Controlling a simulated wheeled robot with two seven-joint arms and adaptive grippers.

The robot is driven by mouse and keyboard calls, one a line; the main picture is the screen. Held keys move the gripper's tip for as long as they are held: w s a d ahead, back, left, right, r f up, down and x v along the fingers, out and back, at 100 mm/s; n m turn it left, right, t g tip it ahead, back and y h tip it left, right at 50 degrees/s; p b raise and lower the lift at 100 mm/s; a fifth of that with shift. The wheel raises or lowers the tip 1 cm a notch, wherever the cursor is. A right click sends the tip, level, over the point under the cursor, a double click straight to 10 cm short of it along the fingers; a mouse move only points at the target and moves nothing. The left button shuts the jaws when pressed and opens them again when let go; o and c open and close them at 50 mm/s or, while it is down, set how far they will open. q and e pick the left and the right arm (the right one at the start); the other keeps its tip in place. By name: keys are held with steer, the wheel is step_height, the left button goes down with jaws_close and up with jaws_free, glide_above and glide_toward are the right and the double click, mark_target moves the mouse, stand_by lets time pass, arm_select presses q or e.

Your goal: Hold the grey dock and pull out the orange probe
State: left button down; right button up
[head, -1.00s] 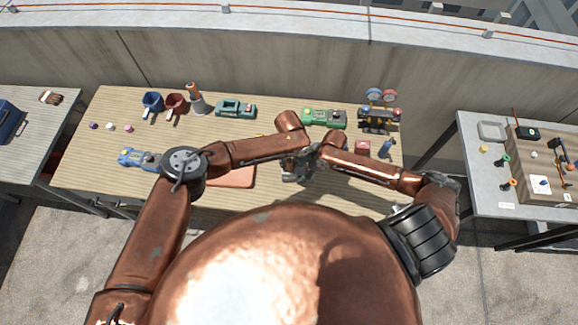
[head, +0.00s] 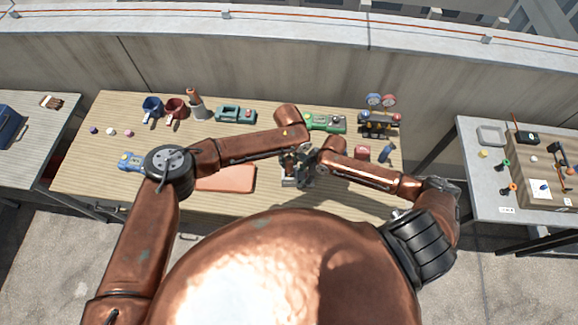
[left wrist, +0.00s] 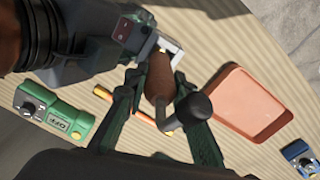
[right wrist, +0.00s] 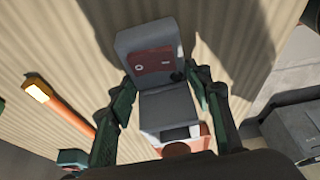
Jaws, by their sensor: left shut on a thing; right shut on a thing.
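The grey dock (right wrist: 165,105), with a dark red panel, sits between the fingers of my right gripper (right wrist: 165,112), which is shut on it. The dock also shows in part at the top of the left wrist view (left wrist: 135,32). The orange probe (left wrist: 160,80) has a rusty-orange grip and lies between the fingers of my left gripper (left wrist: 165,105), shut on it. Its far end is by the dock's pale bracket; I cannot tell how far it is inserted. In the head view my left gripper (head: 289,156) and right gripper (head: 310,160) meet close together over the table, partly hidden by my arms.
A rust-coloured tray (head: 227,180) lies left of the grippers. A green meter (head: 324,122), a teal device (head: 235,114), mugs (head: 175,108) and a gauge set (head: 381,110) stand behind. A blue meter (head: 130,160) lies at left. The front-left tabletop is clear.

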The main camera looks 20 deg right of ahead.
arm_select(q)
step_height(320, 180, up, 4)
steer(key=shift+r, duration=0.2)
arm_select(e)
steer(key=shift+s+a+f, duration=0.1)
steer(key=shift+s+f, duration=0.05)
steer(key=shift+s, duration=0.05)
steer(key=o, duration=1.5)
steer(key=shift+w, duration=0.15)
steer(key=shift+c, duration=0.2)
steer(key=o, duration=0.4)
steer(key=shift+o, duration=0.2)
